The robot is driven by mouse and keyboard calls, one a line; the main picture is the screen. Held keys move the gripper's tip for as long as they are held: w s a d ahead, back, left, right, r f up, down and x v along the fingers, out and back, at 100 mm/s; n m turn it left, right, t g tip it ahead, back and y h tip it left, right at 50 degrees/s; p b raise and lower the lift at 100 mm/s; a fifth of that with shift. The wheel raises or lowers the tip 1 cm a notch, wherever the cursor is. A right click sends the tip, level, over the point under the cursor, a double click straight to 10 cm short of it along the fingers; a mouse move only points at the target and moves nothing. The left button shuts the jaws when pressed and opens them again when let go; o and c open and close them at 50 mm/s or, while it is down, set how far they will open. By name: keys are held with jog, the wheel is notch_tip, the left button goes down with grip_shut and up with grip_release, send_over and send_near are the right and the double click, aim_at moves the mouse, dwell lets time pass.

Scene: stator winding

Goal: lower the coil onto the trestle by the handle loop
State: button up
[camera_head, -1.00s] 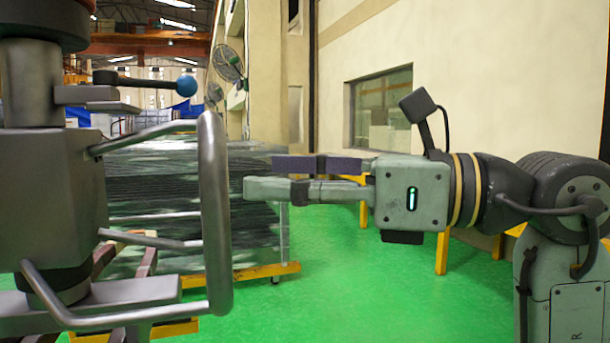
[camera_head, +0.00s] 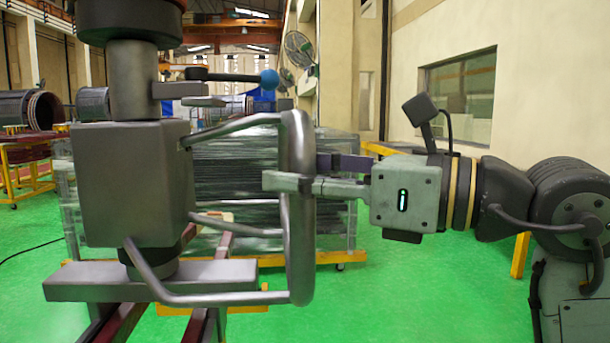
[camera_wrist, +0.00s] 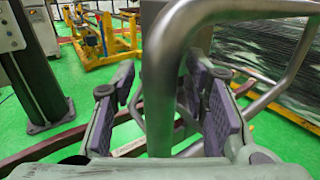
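A grey steel handle loop (camera_head: 299,240) is joined by bent tubes to a grey block (camera_head: 135,185) hanging from a column at left. My gripper (camera_head: 300,180) reaches in from the right, with its fingers on either side of the loop's upright bar. In the wrist view the bar (camera_wrist: 160,90) stands between the purple finger pads, with gaps visible at both sides; my gripper (camera_wrist: 165,85) is open. A flat grey bar (camera_head: 80,284) lies under the block. Dark red beams (camera_head: 127,318) run below it. I cannot make out a separate coil or tell which part is the trestle.
A lever with a blue ball (camera_head: 269,79) sticks out above the loop. A stack of dark sheets (camera_head: 240,170) on a yellow-framed cart stands behind. Yellow stands with large cylinders (camera_head: 40,108) are at far left. Green floor (camera_head: 400,310) is clear at lower right.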

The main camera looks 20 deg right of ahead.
grip_shut()
dwell(0.7)
dwell(0.5)
dwell(0.8)
